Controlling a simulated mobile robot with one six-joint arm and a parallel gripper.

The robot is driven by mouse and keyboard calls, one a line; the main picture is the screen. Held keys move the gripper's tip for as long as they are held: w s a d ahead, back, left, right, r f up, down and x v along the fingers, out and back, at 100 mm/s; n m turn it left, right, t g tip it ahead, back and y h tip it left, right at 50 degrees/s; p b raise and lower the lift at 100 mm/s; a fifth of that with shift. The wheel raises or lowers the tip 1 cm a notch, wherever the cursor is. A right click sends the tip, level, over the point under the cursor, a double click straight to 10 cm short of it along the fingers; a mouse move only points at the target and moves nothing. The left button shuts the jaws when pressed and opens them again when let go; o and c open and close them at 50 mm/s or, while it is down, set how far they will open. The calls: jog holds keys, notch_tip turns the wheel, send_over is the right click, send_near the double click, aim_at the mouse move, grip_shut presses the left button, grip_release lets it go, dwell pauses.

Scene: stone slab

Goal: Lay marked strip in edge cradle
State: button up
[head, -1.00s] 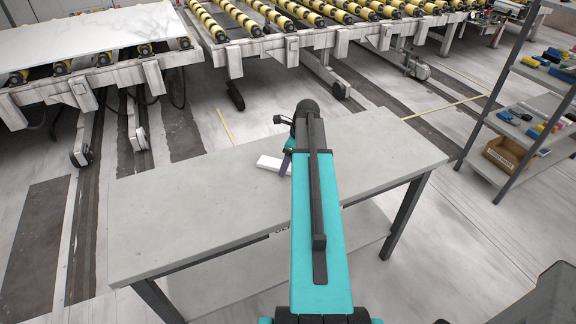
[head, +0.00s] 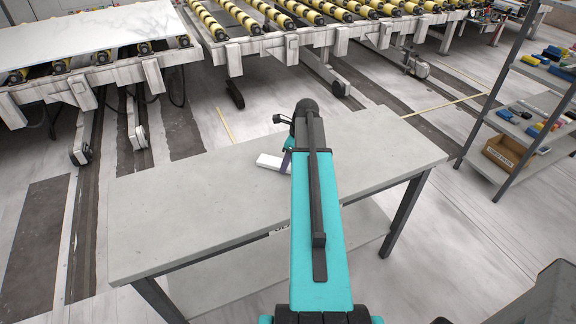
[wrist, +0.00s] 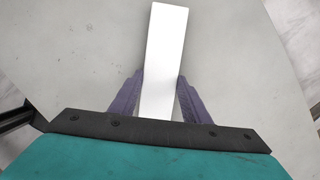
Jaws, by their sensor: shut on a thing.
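A plain white strip (wrist: 163,50) stands between the two purple fingers of my gripper (wrist: 161,80) in the wrist view. The gripper is shut on it, with its far end reaching out past the fingertips. No mark shows on the face in view. In the head view the strip (head: 269,161) is a short white bar over the grey worktable (head: 190,205), left of my arm. My gripper (head: 286,162) is mostly hidden there by the arm. I cannot tell whether the strip touches the tabletop. I cannot make out the edge cradle in either view.
A tiny dark-and-light detail (head: 279,232) shows at the table's front edge, partly behind my arm. The tabletop is otherwise clear. Roller conveyors (head: 262,42) and a white slab (head: 85,38) stand behind. A shelf rack (head: 520,125) with bins is at right.

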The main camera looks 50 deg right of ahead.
jog(key=shift+c, duration=0.6)
jog(key=shift+r, duration=0.15)
jog(key=shift+r+b, duration=0.85)
jog(key=shift+r, duration=0.7)
jog(key=s+b, duration=0.1)
jog(key=s, duration=0.4)
jog(key=s+r+b, duration=0.1)
jog(key=s, duration=0.4)
jog(key=s+b, duration=0.2)
jog(key=s, duration=0.4)
jog(key=shift+a+r, duration=0.35)
jog(key=shift+a, duration=0.05)
jog(key=shift+w, duration=0.1)
